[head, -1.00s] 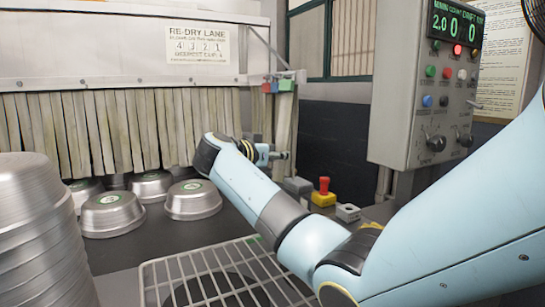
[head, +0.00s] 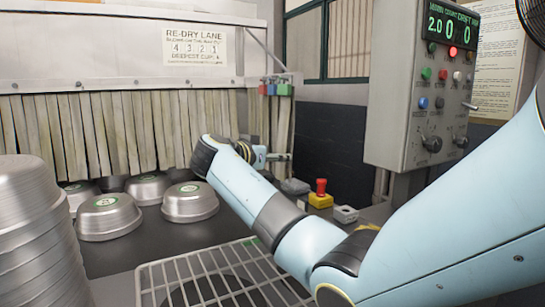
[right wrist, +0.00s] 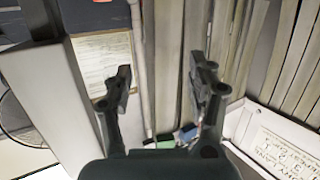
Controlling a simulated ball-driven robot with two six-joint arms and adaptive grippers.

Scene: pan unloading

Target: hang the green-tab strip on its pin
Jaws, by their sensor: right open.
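The green tab (head: 284,90) is at the top of a pale strip at the right end of the strip curtain, with a blue tab (head: 271,89) and a red tab (head: 263,90) beside it. The green tab also shows low in the right wrist view (right wrist: 165,143). I cannot make out whether its strip is on a pin. My right gripper (head: 286,157) is in front of the hanging strips, below the tabs. In the right wrist view its fingers (right wrist: 161,82) are apart, with pale strips behind the gap. My left gripper is not in view.
Several upturned metal pans (head: 190,202) lie on the dark surface before the curtain (head: 75,130). A pan stack (head: 35,235) stands at left. A wire rack (head: 215,270), a red button on a yellow box (head: 320,198) and a control panel (head: 410,110) are near my right arm.

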